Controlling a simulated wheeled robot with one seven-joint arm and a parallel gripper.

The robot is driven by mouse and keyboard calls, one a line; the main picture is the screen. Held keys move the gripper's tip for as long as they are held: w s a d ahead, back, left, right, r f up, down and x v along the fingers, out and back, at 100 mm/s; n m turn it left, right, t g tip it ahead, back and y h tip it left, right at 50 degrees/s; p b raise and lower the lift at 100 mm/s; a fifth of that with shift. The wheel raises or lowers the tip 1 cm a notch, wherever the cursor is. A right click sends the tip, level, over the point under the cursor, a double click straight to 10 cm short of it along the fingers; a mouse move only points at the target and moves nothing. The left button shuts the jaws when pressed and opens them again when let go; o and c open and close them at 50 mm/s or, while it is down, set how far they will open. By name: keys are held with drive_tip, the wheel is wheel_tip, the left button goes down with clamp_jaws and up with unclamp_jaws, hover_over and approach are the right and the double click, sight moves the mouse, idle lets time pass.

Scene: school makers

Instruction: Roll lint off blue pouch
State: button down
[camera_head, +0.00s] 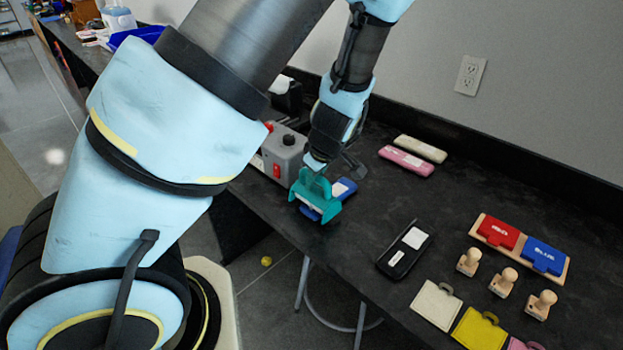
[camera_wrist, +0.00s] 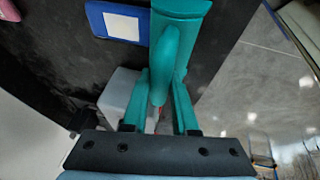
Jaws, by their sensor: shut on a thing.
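My gripper (camera_head: 319,164) is shut on a teal lint roller (camera_head: 316,187) near the front edge of the black bench. The roller's teal body and handle also fill the middle of the wrist view (camera_wrist: 180,12). A blue pouch (camera_head: 343,189) with a white label lies on the bench beside and partly behind the roller. In the wrist view the pouch (camera_wrist: 98,22) is left of the roller, with its label showing. The roller hides part of the pouch in the head view. I cannot tell whether the two touch.
A grey box with a red switch (camera_head: 284,153) stands close left of the roller. Pink (camera_head: 406,161) and cream (camera_head: 420,148) cases lie by the wall. Bare bench lies between.

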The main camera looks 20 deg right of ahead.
drive_tip(key=shift+w+d+p, duration=0.3)
drive_tip(key=shift+w+d, duration=0.8)
drive_tip(key=shift+d, duration=0.85)
drive_tip(key=shift+w+d+p, duration=0.25)
drive_tip(key=shift+w+d, duration=0.8)
drive_tip(key=shift+d, duration=0.95)
drive_tip(key=shift+w+d+p, duration=0.3)
drive_tip(key=shift+w+d, duration=0.8)
drive_tip(key=shift+d, duration=0.85)
wheel_tip(320, 180, up, 7)
drive_tip(key=p, duration=0.5)
